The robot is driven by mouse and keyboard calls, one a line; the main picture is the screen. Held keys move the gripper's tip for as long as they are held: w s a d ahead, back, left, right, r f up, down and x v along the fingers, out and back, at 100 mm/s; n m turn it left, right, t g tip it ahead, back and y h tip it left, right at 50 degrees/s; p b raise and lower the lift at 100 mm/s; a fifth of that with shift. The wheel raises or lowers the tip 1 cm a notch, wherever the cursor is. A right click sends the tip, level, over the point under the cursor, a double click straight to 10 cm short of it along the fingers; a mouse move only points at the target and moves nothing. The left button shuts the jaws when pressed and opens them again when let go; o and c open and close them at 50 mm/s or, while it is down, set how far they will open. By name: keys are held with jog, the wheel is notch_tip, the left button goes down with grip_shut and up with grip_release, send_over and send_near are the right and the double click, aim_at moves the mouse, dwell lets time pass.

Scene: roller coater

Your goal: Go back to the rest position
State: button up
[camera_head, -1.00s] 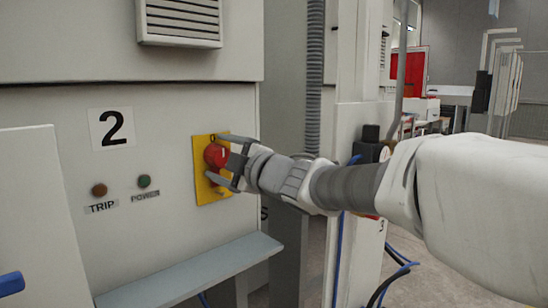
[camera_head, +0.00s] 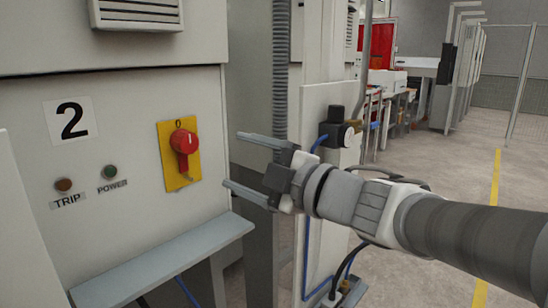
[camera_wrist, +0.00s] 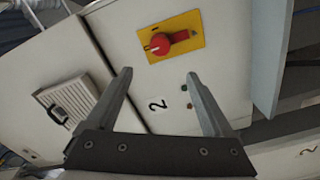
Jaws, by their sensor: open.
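My gripper (camera_head: 233,161) is open and empty in the head view. Its two fingers point left toward the cabinet, in the air to the right of the red rotary switch (camera_head: 184,141) and apart from it. The switch sits on a yellow plate (camera_head: 172,173) on the grey cabinet front, with its handle pointing down and a "0" above it. In the wrist view the open gripper (camera_wrist: 158,78) shows both fingers with nothing between them. The red switch (camera_wrist: 160,44) lies beyond the fingertips there.
A ledge (camera_head: 165,262) sticks out below the switch. TRIP (camera_head: 64,185) and POWER (camera_head: 110,171) lamps are left of the switch. Open floor (camera_head: 450,170) lies at the right.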

jog(key=shift+s+d, duration=0.4)
jog(key=shift+d, duration=0.1)
jog(key=w+d+f+m+t+h, duration=0.1)
jog(key=d+f+m+t+h, duration=0.3)
jog(key=d+m+h, duration=1.15)
jog(key=s+d+f+m+g+y+p, duration=0.1)
jog(key=s+d+f+m+g+y, duration=0.15)
jog(key=s+f+m+g, duration=0.95)
jog(key=s+r+n+t+p, duration=0.1)
jog(key=s+r+n+p, duration=0.1)
jog(key=r+p, duration=0.5)
jog(key=s+r+n+p, duration=0.2)
jog(key=r+p, duration=0.6)
jog(key=p, duration=0.1)
jog(key=shift+s+d+t+h, duration=0.3)
jog(key=shift+t, duration=0.1)
